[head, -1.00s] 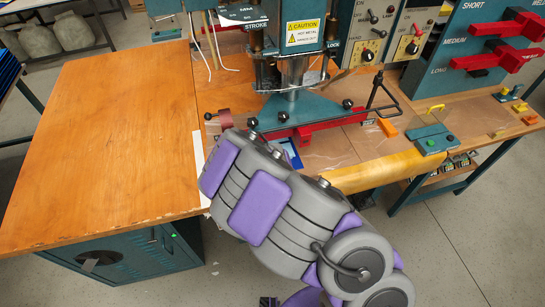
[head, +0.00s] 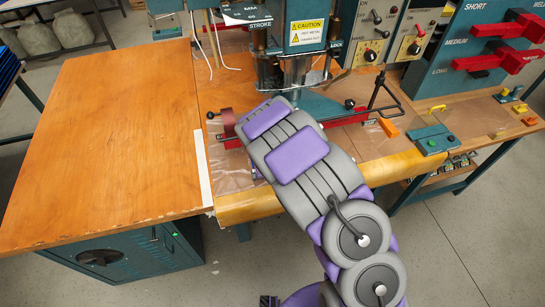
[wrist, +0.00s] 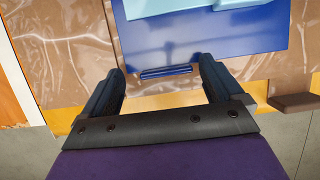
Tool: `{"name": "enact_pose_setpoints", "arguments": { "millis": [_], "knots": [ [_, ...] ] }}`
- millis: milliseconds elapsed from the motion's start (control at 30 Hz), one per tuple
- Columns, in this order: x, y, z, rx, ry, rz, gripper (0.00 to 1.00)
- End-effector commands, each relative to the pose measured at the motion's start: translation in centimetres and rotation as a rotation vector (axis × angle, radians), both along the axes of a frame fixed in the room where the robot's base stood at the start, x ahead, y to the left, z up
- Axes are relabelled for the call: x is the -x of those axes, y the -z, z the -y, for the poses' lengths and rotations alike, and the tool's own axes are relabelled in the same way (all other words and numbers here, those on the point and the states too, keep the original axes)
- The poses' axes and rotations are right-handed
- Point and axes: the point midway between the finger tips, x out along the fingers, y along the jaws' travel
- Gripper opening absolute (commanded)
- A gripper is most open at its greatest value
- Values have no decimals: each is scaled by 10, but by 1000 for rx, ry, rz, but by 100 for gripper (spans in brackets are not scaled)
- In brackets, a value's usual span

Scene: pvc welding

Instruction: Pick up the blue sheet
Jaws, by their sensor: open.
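The blue sheet (wrist: 205,35) lies flat at the top of the wrist view, with a light blue piece (wrist: 185,6) over its far part. A small dark blue strip (wrist: 166,72) shows at its near edge. My gripper (wrist: 161,66) is open and empty, its two fingers spread on either side of that strip. I cannot tell the height of the fingers above the sheet. In the head view my arm hides the sheet and my gripper.
Clear plastic film (wrist: 75,55) covers the bench around the sheet. The welding machine (head: 305,30) stands behind, with a red bar (head: 345,119) at its base. An orange block (head: 389,128) lies to the right. The wooden table (head: 110,140) at left is bare.

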Motion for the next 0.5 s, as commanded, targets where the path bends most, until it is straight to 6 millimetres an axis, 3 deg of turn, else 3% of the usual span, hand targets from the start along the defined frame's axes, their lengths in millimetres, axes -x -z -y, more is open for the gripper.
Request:
{"name": "enact_pose_setpoints", "arguments": {
  "millis": [367, 500],
  "knots": [
    [-3, 7, 0, -1, 1, 1, 93],
    [-3, 8, -1, 1, 0, 1, 79]
  ]
}}
